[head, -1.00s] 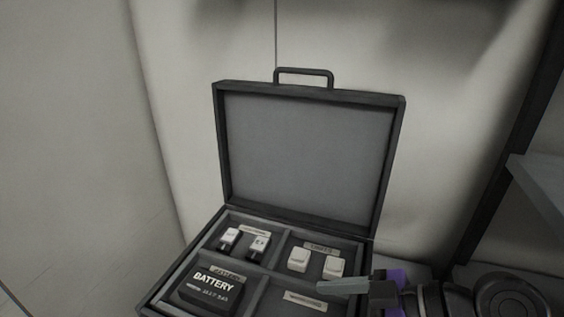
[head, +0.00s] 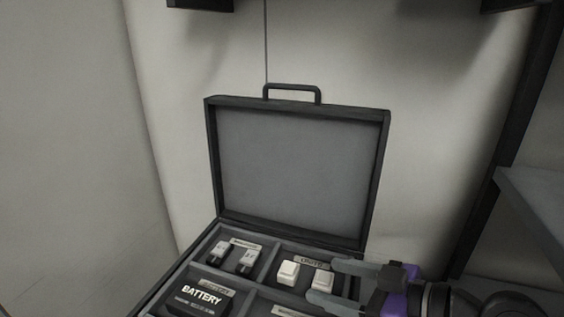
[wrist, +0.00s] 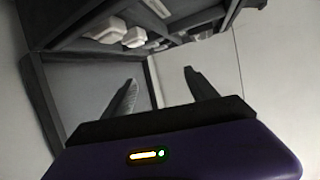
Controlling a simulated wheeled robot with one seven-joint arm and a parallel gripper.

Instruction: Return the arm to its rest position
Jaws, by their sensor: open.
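My gripper (head: 345,283) is at the lower right of the head view, at the right edge of the open case. Its two grey fingers point left, apart, with nothing seen between them. In the wrist view my gripper (wrist: 158,88) shows two spread fingers and an empty gap, with the case (wrist: 75,85) behind and above them. Two white blocks in the case's right compartment, one nearer the middle (head: 288,273) and one nearer my fingers (head: 323,281), sit just left of the fingertips. I cannot tell whether a finger touches the nearer one.
The case (head: 378,170) stands with its lid up. Its left compartments hold two small white-and-black connectors (head: 221,252) and a black battery (head: 197,297). A grey shelf (head: 535,195) juts in at the right. Plain walls stand behind and left.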

